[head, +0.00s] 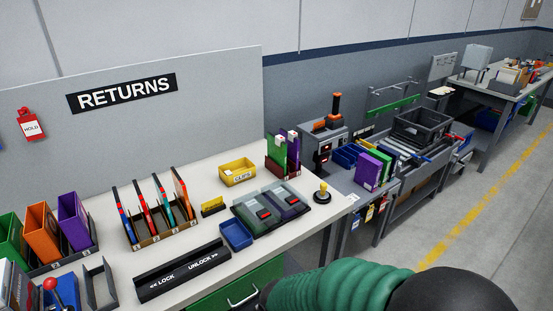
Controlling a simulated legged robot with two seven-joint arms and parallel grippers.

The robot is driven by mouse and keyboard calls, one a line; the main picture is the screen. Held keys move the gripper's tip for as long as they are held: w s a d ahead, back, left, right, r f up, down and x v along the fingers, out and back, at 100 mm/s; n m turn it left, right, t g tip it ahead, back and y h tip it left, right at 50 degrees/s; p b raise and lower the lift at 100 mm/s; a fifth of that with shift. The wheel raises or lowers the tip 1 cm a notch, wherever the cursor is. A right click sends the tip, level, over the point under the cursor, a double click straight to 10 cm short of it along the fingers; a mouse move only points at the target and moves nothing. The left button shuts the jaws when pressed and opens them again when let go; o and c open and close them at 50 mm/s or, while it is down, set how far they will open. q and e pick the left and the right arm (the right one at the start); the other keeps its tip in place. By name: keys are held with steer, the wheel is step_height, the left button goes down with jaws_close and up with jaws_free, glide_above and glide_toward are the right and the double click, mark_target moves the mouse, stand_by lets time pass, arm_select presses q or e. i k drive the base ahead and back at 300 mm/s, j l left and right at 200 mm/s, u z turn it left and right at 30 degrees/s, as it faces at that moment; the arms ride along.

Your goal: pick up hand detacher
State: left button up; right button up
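No object here is labelled as the hand detacher, so I cannot tell for certain which one it is. A black and orange upright handle (336,105) stands on a grey machine (324,143) at the back, beyond the white table. A small knob with a yellow top and a dark base (322,193) stands upright near the white table's right edge. Neither of my grippers is in view. Only a green ribbed sleeve and a dark rounded part of my arm show at the bottom right.
The white returns table (210,250) holds a black lock/unlock bar (182,272), blue tray (236,235), yellow clips bin (238,172), two clear-lidded boxes (272,208) and several coloured binders. A grey workbench (395,193) with crates stands right. The floor (480,220) is clear.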

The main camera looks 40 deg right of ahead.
mark_target(323, 195)
steer(key=z, duration=1.5)
